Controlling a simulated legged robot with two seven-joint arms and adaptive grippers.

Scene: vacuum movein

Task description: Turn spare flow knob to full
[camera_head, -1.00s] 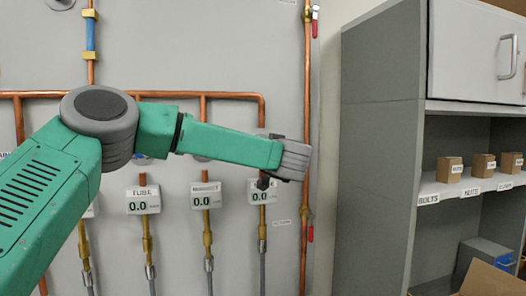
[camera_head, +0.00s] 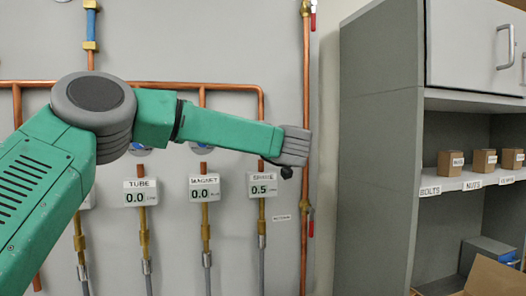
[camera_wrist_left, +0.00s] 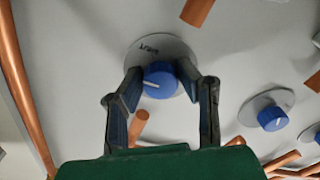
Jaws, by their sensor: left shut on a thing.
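The spare flow knob (camera_wrist_left: 160,80) is blue with a white pointer line and sits on a round grey dial plate (camera_wrist_left: 180,49) in the left wrist view. My left gripper (camera_wrist_left: 161,76) is shut on it, one finger on each side. In the head view my left gripper (camera_head: 291,150) is against the wall panel and hides this knob. The spare display (camera_head: 262,184) below reads 0.5. The pointer points left in the wrist view; the dial's small lettering is partly hidden and hard to read. My right gripper is not in view.
The tube display (camera_head: 141,192) and magnet display (camera_head: 204,187) both read 0.0. A neighbouring blue knob (camera_wrist_left: 272,118) is close by. A vertical copper pipe (camera_head: 306,110) runs just right of my gripper. A grey shelf (camera_head: 455,185) with small boxes stands at the right.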

